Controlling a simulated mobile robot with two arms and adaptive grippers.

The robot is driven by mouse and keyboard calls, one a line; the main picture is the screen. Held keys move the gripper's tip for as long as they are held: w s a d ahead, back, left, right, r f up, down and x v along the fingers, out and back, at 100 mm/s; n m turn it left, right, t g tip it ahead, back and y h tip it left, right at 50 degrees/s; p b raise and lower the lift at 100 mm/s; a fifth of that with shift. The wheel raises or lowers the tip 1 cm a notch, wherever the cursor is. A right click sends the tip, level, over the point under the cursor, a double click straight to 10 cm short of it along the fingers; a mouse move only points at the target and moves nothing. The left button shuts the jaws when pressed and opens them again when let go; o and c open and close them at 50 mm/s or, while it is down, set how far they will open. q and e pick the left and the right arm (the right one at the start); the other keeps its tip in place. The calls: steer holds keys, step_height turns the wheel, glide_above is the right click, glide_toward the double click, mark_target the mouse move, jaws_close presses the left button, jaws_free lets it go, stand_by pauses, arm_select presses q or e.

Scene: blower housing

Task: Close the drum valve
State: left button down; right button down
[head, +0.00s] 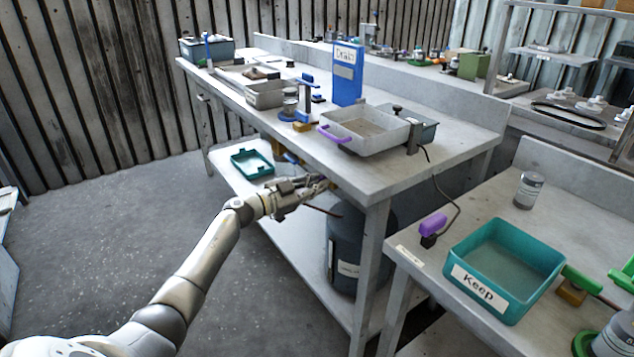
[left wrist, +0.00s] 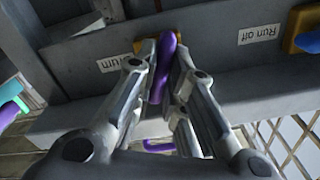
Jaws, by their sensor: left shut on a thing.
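In the left wrist view a purple valve handle (left wrist: 161,75) lies between the fingers of my left gripper (left wrist: 166,58), which is shut on it. An orange-yellow valve body (left wrist: 146,46) sits behind it. In the head view my left gripper (head: 318,186) reaches under the front edge of the workbench, and the handle is hidden there. A dark drum (head: 343,262) stands on the lower shelf below the gripper. My right gripper is not in view.
A "Run off" label (left wrist: 259,34) and a blue handle (left wrist: 308,42) are to the right in the wrist view. The workbench (head: 400,182) carries a tray with a purple handle (head: 365,130). A teal "Keep" tray (head: 505,265) is on the right bench. Floor (head: 100,220) at left is clear.

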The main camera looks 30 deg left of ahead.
arm_select(q)
steer(key=shift+d+f+m+b, duration=0.1)
steer(key=shift+m+b, duration=0.7)
steer(key=shift+m, duration=2.5)
steer(key=shift+f+m+b, duration=0.1)
steer(key=shift+m+b, duration=0.65)
steer(key=shift+m, duration=2.55)
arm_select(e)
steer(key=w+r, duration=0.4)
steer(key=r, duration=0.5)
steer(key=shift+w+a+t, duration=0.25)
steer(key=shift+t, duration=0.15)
arm_select(q)
steer(key=c, duration=1.5)
jaws_free()
steer(key=shift+s, duration=0.1)
